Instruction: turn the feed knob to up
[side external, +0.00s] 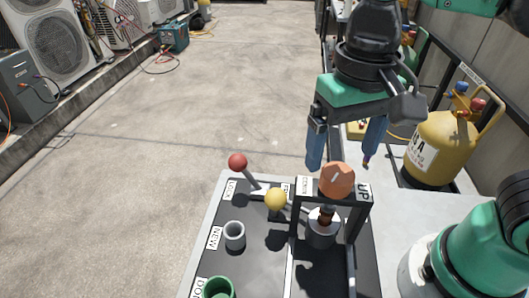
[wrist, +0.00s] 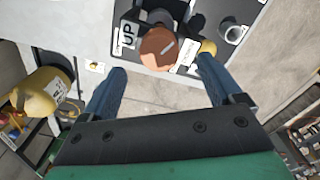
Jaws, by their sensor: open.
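The orange-brown faceted knob (side external: 337,180) sits on top of a dark frame above the panel, with a white line on its face. The UP label (side external: 363,192) is on the frame to its right; another label (side external: 305,187), hard to read, is on its left. In the wrist view the knob (wrist: 156,50) lies between and just beyond the fingertips, with the UP label (wrist: 128,36) to its left. The knob's white line slants there toward the upper right, not at UP. My gripper (side external: 340,160) is open, its blue fingers apart above and behind the knob, apparently not touching it.
On the panel (side external: 262,262) stand a red-ball lever (side external: 238,162), a yellow ball knob (side external: 276,199), a grey cup (side external: 235,235) and a green cup (side external: 218,288). A yellow cylinder (side external: 440,148) stands at right. Open floor lies left.

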